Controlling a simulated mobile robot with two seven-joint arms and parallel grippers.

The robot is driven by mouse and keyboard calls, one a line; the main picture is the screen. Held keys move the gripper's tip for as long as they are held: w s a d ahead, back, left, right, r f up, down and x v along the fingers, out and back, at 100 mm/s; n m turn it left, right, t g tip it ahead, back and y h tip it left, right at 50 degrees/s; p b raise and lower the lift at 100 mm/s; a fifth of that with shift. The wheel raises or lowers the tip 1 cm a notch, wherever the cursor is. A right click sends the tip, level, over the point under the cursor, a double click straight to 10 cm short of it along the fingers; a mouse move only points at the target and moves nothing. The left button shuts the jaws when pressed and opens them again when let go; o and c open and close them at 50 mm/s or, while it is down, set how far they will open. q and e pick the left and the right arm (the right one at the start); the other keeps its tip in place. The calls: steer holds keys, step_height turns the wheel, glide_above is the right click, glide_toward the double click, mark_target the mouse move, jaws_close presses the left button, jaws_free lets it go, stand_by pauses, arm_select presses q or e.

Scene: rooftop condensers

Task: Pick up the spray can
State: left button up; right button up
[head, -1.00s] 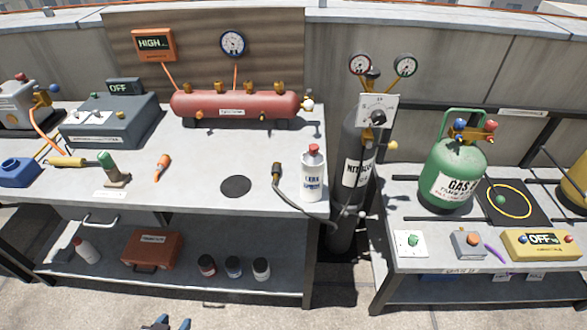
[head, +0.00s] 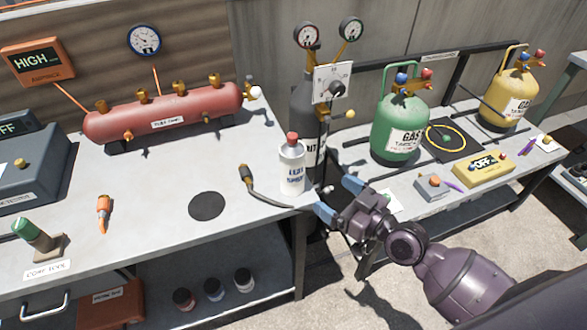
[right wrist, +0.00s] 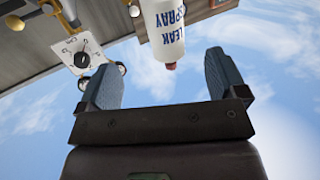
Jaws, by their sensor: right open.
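The spray can (head: 292,168) is a white bottle with a red cap and blue "LEAK SPRAY" lettering. It stands upright near the right edge of the grey workbench (head: 150,240). My right gripper (head: 338,198) is open and empty, just right of the can beyond the bench edge, with its blue fingers pointing toward it. In the right wrist view the can (right wrist: 165,28) appears upside down ahead of the open fingers (right wrist: 165,82), roughly between their lines and apart from them. The can's base is cut off there. My left gripper is not in view.
A dark hose with a brass end (head: 246,174) lies close to the can's left. The grey nitrogen cylinder (head: 312,95) with gauges stands behind it. A red tank (head: 165,110) is at the back, and a black disc (head: 206,206) lies on clear bench top.

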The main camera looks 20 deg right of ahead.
mark_target(302, 167)
steer(key=shift+y, duration=0.3)
steer(key=w+a, duration=0.1)
steer(key=w+a+r, duration=0.1)
steer(key=w, duration=0.1)
steer(key=w+a, duration=0.1)
steer(key=w, duration=0.1)
steer(key=shift+w+r, duration=0.25)
steer(key=shift+r, duration=0.05)
steer(key=shift+w+a+p, duration=0.35)
steer(key=shift+w+a, duration=0.05)
steer(key=shift+w, duration=0.2)
steer(key=x, duration=0.4)
steer(key=shift+s+r+p, duration=0.1)
steer(key=shift+r+p, duration=0.2)
steer(key=shift+p, duration=0.05)
steer(key=shift+w+a+f, duration=0.1)
steer(key=shift+w+a, duration=0.15)
steer(key=shift+w, duration=0.2)
steer(key=c, duration=1.2)
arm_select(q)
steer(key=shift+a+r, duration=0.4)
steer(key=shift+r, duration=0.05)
arm_select(e)
steer(key=shift+c, duration=0.2)
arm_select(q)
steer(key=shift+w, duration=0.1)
